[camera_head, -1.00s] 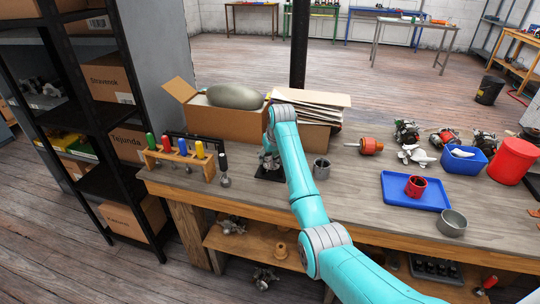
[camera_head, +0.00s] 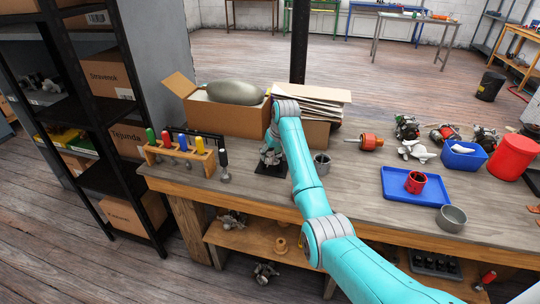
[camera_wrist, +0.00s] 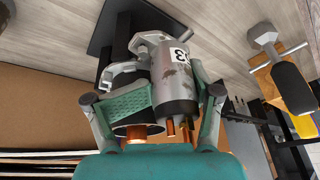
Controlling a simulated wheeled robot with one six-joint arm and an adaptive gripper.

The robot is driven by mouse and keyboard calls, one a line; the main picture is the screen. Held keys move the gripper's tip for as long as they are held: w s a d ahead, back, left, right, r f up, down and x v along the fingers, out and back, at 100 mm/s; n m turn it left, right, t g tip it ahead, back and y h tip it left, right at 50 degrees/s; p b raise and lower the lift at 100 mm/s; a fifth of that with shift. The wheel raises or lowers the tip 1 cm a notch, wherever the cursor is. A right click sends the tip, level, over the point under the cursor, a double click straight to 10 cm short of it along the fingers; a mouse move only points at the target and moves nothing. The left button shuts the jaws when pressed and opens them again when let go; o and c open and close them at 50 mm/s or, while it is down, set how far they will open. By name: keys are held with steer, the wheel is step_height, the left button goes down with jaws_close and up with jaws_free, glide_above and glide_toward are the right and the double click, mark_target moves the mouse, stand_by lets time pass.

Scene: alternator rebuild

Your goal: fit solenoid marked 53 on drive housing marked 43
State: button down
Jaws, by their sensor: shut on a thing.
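The solenoid (camera_wrist: 175,75) is a grey metal cylinder with a black end, copper terminals and a white label whose visible digits look like 53. In the wrist view my gripper (camera_wrist: 155,105) is shut on it, with one finger on each side. A grey metal casting (camera_wrist: 122,75), apparently the drive housing, sits close beside it on the left, above a black plate (camera_wrist: 112,25). Its mark does not show, and I cannot tell whether the two parts touch or are seated. In the head view my gripper (camera_head: 270,155) is low over the black plate (camera_head: 272,170), largely hiding both parts.
A tool rack (camera_head: 180,155) with coloured handles and a black-handled tool (camera_head: 223,165) stand left of the plate. A grey cup (camera_head: 321,166) stands close on the right. Open cardboard boxes (camera_head: 225,118) are behind. A blue tray (camera_head: 430,195) lies farther right.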

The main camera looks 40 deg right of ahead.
steer(key=shift+s+d+f, duration=0.1)
steer(key=shift+d+f, duration=0.15)
steer(key=shift+d, duration=0.1)
steer(key=shift+y, duration=0.3)
steer(key=shift+w+a+r, duration=0.2)
steer(key=shift+w+a, duration=0.05)
steer(key=shift+w, duration=0.1)
stand_by(0.4)
steer(key=shift+s, duration=0.1)
stand_by(0.4)
jaws_free()
steer(key=shift+d, duration=0.1)
